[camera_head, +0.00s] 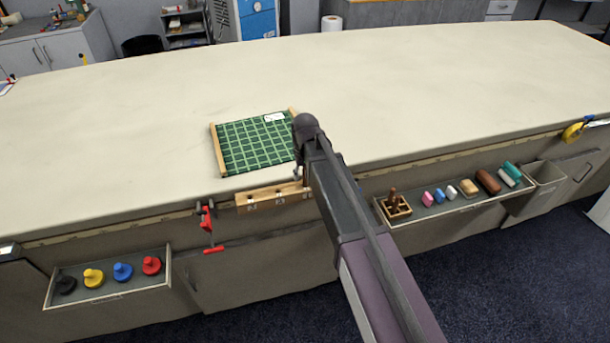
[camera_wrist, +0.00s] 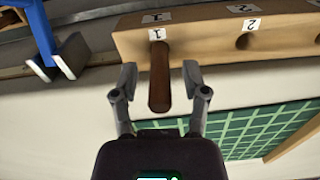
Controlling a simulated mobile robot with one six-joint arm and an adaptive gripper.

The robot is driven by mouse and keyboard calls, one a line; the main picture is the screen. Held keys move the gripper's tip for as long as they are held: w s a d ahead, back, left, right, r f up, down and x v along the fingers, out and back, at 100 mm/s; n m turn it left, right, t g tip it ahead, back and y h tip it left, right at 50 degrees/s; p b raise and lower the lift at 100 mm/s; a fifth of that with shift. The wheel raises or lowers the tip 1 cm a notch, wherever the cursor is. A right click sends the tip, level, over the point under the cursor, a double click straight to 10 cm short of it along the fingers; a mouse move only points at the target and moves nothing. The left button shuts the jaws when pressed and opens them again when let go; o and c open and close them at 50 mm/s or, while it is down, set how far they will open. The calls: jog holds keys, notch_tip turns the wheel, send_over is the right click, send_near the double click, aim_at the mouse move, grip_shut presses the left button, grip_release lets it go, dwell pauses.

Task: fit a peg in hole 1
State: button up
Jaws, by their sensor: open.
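A pale wooden block (camera_head: 265,198) with numbered holes is at the table's front edge, and it also shows in the wrist view (camera_wrist: 205,43). In the wrist view, a dark brown peg (camera_wrist: 160,80) sticks out of the block at hole 1, by the label 1 (camera_wrist: 157,34). Its inner end is hidden in the block. Hole 2 (camera_wrist: 243,42) is empty. My gripper (camera_wrist: 160,76) is open, with one finger on each side of the peg and gaps between. In the head view, my arm covers the block's right end.
A small wooden box (camera_head: 401,212) with brown pegs is in the right open drawer (camera_head: 440,211), beside several coloured blocks. A green checked board (camera_head: 245,144) lies behind the block. A red clamp (camera_head: 208,226) hangs left of it. The tabletop (camera_head: 400,90) beyond is clear.

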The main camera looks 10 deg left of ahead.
jog(key=shift+r+p, duration=5.55)
jog(key=shift+r, duration=0.25)
jog(key=s+d+m, duration=0.1)
jog(key=s+d, duration=0.3)
jog(key=d, duration=0.7)
jog(key=s+d+m, duration=0.2)
jog(key=s+d, duration=0.3)
jog(key=d, duration=0.7)
jog(key=s+d+m, duration=0.2)
jog(key=s+d, duration=0.3)
jog(key=d, duration=0.7)
jog(key=shift+s, duration=0.1)
